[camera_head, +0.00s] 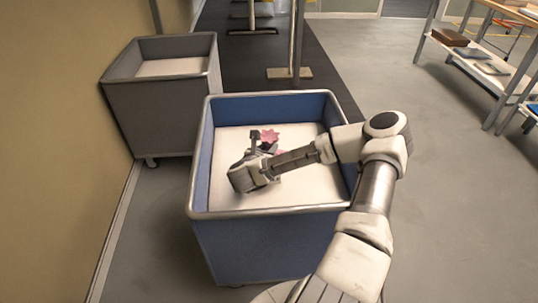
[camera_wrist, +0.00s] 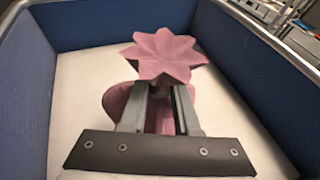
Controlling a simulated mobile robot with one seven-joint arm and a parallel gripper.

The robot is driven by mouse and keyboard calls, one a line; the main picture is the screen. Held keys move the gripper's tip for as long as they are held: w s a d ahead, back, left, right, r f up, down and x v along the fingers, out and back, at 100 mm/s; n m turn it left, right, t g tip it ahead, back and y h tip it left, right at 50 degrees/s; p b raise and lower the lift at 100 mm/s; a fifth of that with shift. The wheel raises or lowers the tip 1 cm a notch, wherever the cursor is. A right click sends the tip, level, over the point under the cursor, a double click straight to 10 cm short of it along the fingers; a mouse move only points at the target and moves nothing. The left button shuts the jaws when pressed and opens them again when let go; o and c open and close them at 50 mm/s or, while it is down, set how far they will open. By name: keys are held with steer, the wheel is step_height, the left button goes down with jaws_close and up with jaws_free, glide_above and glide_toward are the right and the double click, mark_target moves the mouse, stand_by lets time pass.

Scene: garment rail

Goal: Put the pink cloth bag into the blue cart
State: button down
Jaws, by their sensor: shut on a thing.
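The pink cloth bag (camera_wrist: 165,56) has a flared, star-shaped top. My gripper (camera_wrist: 160,90) is shut on it just below that top, and the rounded body of the bag shows behind the fingers in the wrist view. In the head view the bag (camera_head: 269,136) is partly hidden by my gripper (camera_head: 257,150). The blue cart (camera_head: 270,255) stands in front of me, with blue walls, a grey rim and a pale floor. The bag and gripper are over the cart's interior, within its rim as seen. I cannot tell whether the bag touches the floor.
A grey cart (camera_head: 165,110) stands behind and left, by the tan wall (camera_head: 50,120). A metal post on a flat base (camera_head: 289,73) stands behind the blue cart. A shelf table (camera_head: 500,75) holding folded items is at the far right. The floor to the right is clear.

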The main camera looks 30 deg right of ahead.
steer(key=shift+f, duration=1.05)
